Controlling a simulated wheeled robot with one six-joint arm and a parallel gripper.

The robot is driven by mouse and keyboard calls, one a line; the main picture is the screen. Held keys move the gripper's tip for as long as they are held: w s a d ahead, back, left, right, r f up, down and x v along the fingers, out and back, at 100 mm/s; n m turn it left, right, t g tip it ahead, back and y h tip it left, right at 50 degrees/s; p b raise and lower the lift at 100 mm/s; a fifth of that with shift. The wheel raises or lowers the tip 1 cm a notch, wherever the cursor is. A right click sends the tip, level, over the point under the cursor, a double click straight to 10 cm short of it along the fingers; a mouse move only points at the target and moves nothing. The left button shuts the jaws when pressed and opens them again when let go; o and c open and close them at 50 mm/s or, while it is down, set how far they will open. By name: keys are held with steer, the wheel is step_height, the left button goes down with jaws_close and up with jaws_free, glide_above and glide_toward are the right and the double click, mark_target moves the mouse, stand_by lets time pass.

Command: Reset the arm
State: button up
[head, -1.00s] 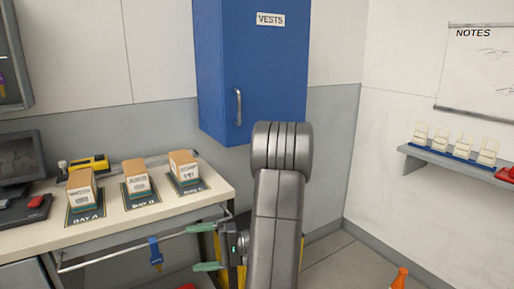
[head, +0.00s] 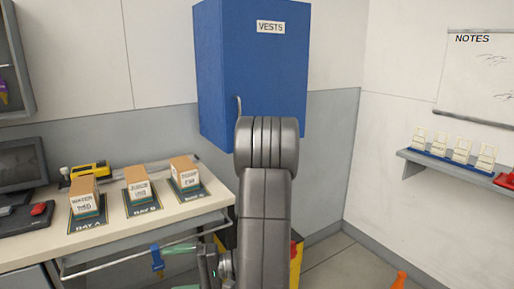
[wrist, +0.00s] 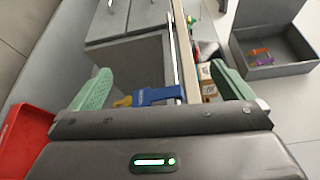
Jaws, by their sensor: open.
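My arm rises in the middle of the head view, in front of the blue vests cabinet (head: 250,75). My gripper (head: 177,268) is low in that view, beside the front of the workbench and partly cut off by the lower edge. Its two green fingers stand wide apart in the wrist view (wrist: 163,88), with nothing gripped. A blue strap with a yellow end (wrist: 152,96) shows between the fingers in that view; I cannot tell how far beyond them it is. It hangs from the bench's front rail in the head view (head: 157,257).
The workbench (head: 120,235) carries three boxes on dark mats, including one labelled WATER (head: 86,200), and a yellow device (head: 90,169). A shelf (head: 450,166) with white racks is on the right wall. An orange cone (head: 399,281) stands on the floor at lower right.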

steer(key=s+d, duration=0.2)
steer(key=s, duration=0.1)
steer(key=shift+s+d+p, duration=0.1)
steer(key=shift+s+p, duration=0.1)
steer(key=shift+p, duration=0.2)
